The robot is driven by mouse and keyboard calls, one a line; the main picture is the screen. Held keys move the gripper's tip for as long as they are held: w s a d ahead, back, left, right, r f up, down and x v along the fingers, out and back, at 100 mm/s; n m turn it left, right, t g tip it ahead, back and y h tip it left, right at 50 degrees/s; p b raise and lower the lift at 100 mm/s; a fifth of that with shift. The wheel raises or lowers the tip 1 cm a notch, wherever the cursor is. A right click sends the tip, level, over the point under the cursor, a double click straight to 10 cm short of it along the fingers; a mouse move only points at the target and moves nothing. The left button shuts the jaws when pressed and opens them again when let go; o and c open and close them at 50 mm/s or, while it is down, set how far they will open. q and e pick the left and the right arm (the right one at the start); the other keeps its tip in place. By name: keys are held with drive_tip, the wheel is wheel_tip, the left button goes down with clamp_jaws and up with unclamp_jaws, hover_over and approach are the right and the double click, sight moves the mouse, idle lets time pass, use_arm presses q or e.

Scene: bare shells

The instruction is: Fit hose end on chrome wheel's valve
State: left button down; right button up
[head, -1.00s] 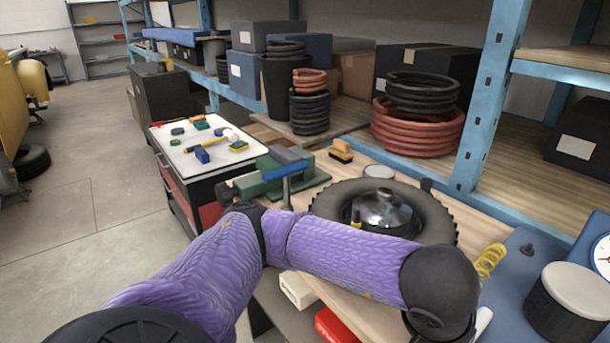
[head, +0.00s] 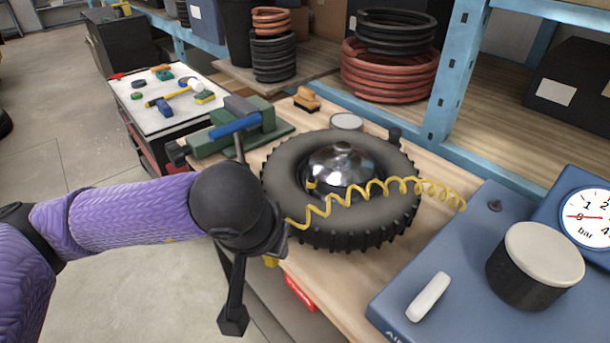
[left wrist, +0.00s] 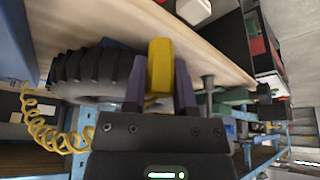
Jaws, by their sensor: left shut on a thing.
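The chrome wheel (head: 343,168) with its black knobbly tyre (head: 290,150) lies flat on the wooden bench. A small yellow-tipped stem (head: 311,183), likely the valve, stands at the left of the chrome hub. My left gripper (head: 272,250) is at the bench's front edge, left of and nearer than the tyre. It is shut on the yellow hose end (left wrist: 160,66), which sits between both fingers in the left wrist view. In the head view my wrist hides most of it. The coiled yellow hose (head: 375,188) runs across the wheel to the right. My right gripper is out of view.
A blue compressor box (head: 400,300) with a gauge (head: 588,216) and a black canister (head: 535,265) stands at right. A green vise (head: 245,125) is behind my left wrist. A brush (head: 306,98) and a round tin (head: 346,121) lie behind the tyre.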

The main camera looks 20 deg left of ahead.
use_arm(q)
drive_tip(key=shift+r, duration=0.1)
drive_tip(key=w+r+p, duration=0.4)
drive_tip(key=w+d+r+p, duration=0.1)
drive_tip(key=w+r+p, duration=0.3)
drive_tip(key=w, duration=0.1)
drive_tip(key=w+d+r+p, duration=0.1)
drive_tip(key=w+r+p, duration=0.4)
drive_tip(key=shift+w, duration=0.1)
wheel_tip(320, 180, down, 4)
drive_tip(key=b, duration=0.2)
drive_tip(key=shift+b, duration=0.35)
drive_tip(key=shift+f, duration=0.45)
drive_tip(key=shift+f+b, duration=0.2)
drive_tip(key=shift+b, duration=0.15)
